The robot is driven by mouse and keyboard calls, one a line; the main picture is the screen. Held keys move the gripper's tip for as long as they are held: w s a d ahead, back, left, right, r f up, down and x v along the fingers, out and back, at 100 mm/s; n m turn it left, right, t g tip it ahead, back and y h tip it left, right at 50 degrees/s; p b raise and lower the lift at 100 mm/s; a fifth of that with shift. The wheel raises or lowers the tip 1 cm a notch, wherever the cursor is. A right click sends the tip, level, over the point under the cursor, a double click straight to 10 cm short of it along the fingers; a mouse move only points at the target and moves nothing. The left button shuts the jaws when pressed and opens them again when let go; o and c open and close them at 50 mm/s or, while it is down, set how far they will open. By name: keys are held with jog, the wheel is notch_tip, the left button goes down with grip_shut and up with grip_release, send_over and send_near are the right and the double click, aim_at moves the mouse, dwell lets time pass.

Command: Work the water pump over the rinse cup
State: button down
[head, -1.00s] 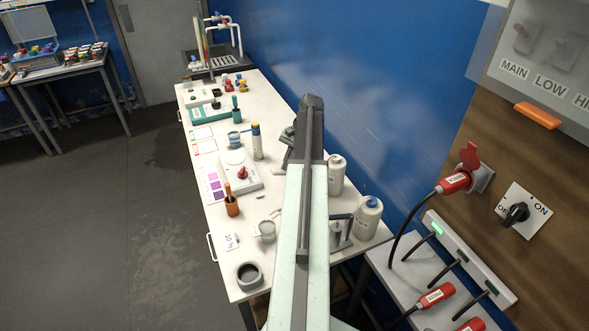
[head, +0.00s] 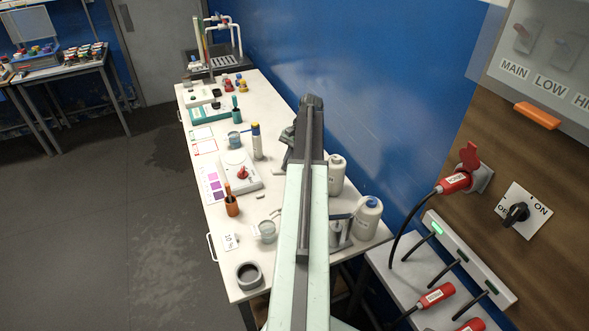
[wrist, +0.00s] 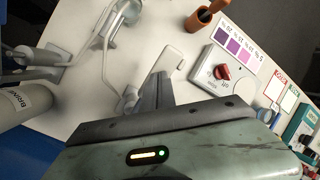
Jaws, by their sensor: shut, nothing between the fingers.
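My gripper (wrist: 161,84) is shut and empty, apart from the pump and cup. In the head view my arm hides it.
White bottles (head: 337,174) stand along the wall side. A hotplate (head: 240,171) with a red knob, an orange holder (head: 232,206) and a dark round pot (head: 249,275) occupy the table's left side. Red plugs and cables (head: 437,294) lie at the right.

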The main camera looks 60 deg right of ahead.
jog(key=shift+f, duration=0.1)
notch_tip(320, 180, down, 6)
jog(key=b, duration=0.6)
notch_tip(320, 180, up, 7)
jog(key=p, duration=0.6)
jog(key=shift+f+p, duration=0.15)
jog(key=shift+p, duration=0.15)
jog(key=shift+f, duration=0.2)
dwell(0.7)
notch_tip(320, 180, down, 6)
jog(key=b, duration=0.7)
notch_tip(320, 180, up, 6)
jog(key=p, duration=0.6)
jog(key=shift+p, duration=0.3)
